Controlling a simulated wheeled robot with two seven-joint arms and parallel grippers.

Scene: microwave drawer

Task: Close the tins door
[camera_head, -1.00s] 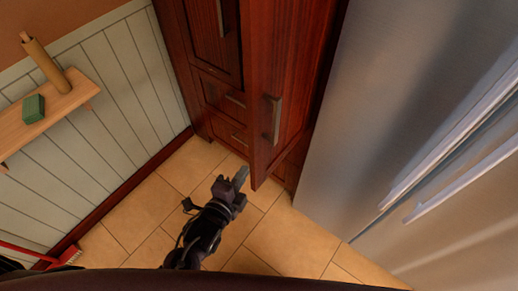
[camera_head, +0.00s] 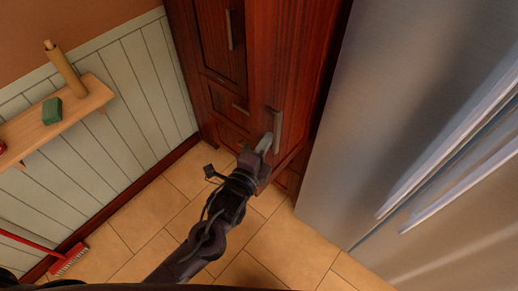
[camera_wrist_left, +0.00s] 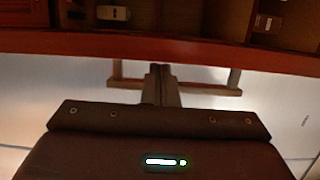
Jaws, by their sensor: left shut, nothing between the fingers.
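The door (camera_head: 290,60) is dark red wood with a vertical metal bar handle (camera_head: 278,122). It stands ajar from the tall cabinet, by an amount I cannot measure. My left gripper (camera_head: 264,143) is shut and empty, with its fingertips at the handle's lower part; contact is unclear. In the left wrist view, the shut fingers (camera_wrist_left: 160,84) overlap the handle bar (camera_wrist_left: 205,88), close to the door's red top or side edge (camera_wrist_left: 200,45). Beyond that edge, shelves hold a few small items (camera_wrist_left: 113,13), too dim to identify. My right gripper is not in view.
A steel fridge (camera_head: 380,110) stands close on the right. A wooden wall shelf (camera_head: 85,105) with a green block (camera_head: 52,110) and a rolling pin is at left. A red broom (camera_head: 70,260) lies at lower left. The tiled floor (camera_head: 290,240) is clear.

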